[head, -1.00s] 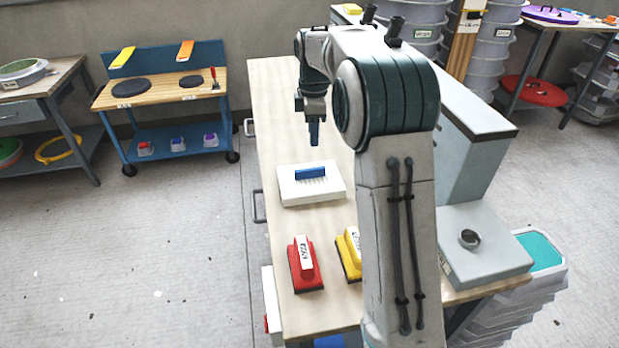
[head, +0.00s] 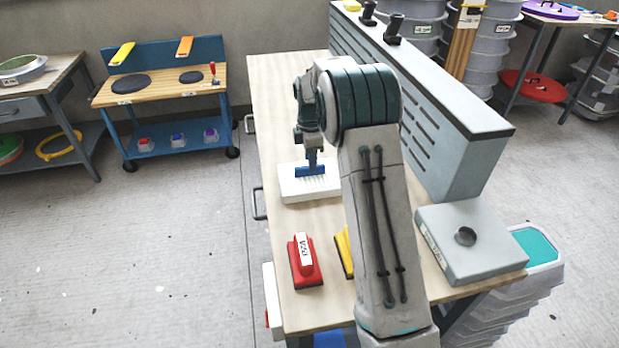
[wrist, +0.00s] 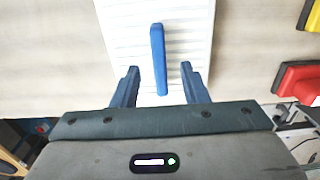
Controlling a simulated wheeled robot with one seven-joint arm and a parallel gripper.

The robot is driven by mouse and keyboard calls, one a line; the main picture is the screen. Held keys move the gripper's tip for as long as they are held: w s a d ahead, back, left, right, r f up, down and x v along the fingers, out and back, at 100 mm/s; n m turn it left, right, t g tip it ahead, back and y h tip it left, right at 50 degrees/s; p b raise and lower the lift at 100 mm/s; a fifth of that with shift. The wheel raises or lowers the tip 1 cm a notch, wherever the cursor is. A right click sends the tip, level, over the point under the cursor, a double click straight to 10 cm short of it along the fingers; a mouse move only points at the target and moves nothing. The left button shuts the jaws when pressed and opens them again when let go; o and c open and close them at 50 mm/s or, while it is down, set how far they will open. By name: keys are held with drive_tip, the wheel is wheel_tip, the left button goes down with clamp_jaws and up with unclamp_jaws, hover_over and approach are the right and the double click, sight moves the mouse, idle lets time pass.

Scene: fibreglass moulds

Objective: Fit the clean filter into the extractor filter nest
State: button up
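A white ribbed slab with a blue bar handle, which looks like the filter (head: 290,192), lies flat on the wooden bench. In the wrist view its ribbed face (wrist: 195,40) fills the top middle, with the blue handle (wrist: 158,50) upright in the picture. My gripper (wrist: 159,70) is open. Its two blue fingers stand one on each side of the handle's near end, with a gap on both sides. In the head view my gripper (head: 311,160) is low over the slab. A grey box with a round opening (head: 470,250) stands at the bench's right corner; I cannot tell whether it is the nest.
A long grey slotted housing (head: 450,150) runs along the bench's right side. A blue trolley (head: 165,95) stands apart at the left.

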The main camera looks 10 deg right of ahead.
sight(310, 175)
drive_tip(key=shift+a+f+p, duration=0.1)
drive_tip(key=shift+f+p, duration=0.25)
drive_tip(key=shift+f, duration=1.5)
clamp_jaws()
drive_tip(key=shift+r, duration=0.1)
